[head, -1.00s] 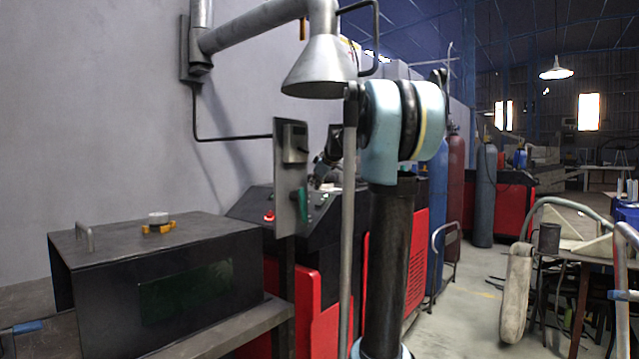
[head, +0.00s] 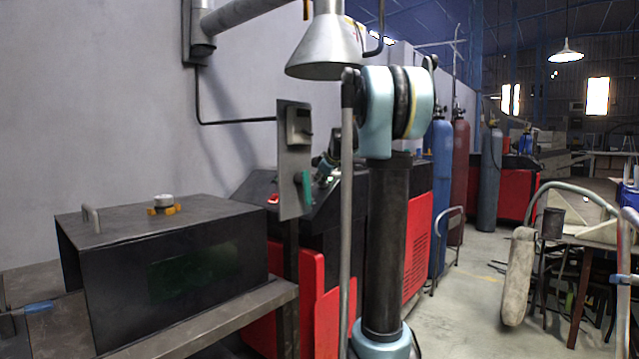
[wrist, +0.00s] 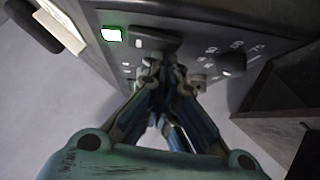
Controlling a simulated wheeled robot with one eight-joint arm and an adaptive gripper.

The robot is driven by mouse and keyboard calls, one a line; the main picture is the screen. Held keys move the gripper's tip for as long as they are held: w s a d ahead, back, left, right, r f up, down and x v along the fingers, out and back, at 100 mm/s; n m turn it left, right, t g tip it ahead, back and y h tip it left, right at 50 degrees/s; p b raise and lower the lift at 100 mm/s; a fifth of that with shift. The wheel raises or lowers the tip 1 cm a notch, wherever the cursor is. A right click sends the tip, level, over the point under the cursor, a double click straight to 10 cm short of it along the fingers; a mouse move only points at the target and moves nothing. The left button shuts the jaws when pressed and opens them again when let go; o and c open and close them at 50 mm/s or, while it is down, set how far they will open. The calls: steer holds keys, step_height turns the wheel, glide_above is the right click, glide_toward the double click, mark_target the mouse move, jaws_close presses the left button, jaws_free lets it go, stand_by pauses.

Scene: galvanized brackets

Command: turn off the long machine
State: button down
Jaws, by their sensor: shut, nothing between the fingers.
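A long black and red machine (head: 318,290) stands against the wall behind a post, with a sloped control panel on top. A small red button or lamp (head: 273,199) shows on the panel's left end. In the wrist view a dark panel (wrist: 200,32) carries a bright green-lit switch (wrist: 111,35), a dark block beside it, and several small knobs and markings. My gripper (wrist: 155,62) is shut and empty, its fingertips close to this panel below the dark block. Whether they touch it I cannot tell. In the head view my gripper is mostly hidden behind the post and my arm.
A grey switch plate (head: 293,150) with a green handle stands on a post before the machine. A black box (head: 180,275) sits on a bench at left. A metal hood (head: 327,45) hangs above. Gas cylinders (head: 440,185) stand beyond; the floor at right is partly clear.

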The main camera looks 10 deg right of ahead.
steer(key=shift+f+t, duration=0.3)
steer(key=shift+f, duration=0.05)
steer(key=shift+r, duration=0.25)
steer(key=shift+r, duration=0.6)
steer(key=shift+a+r, duration=0.1)
steer(key=shift+r, duration=0.05)
steer(key=a+v, duration=0.2)
steer(key=v, duration=1)
steer(key=shift+s+a, duration=0.45)
steer(key=shift+a, duration=0.25)
steer(key=shift+r, duration=0.1)
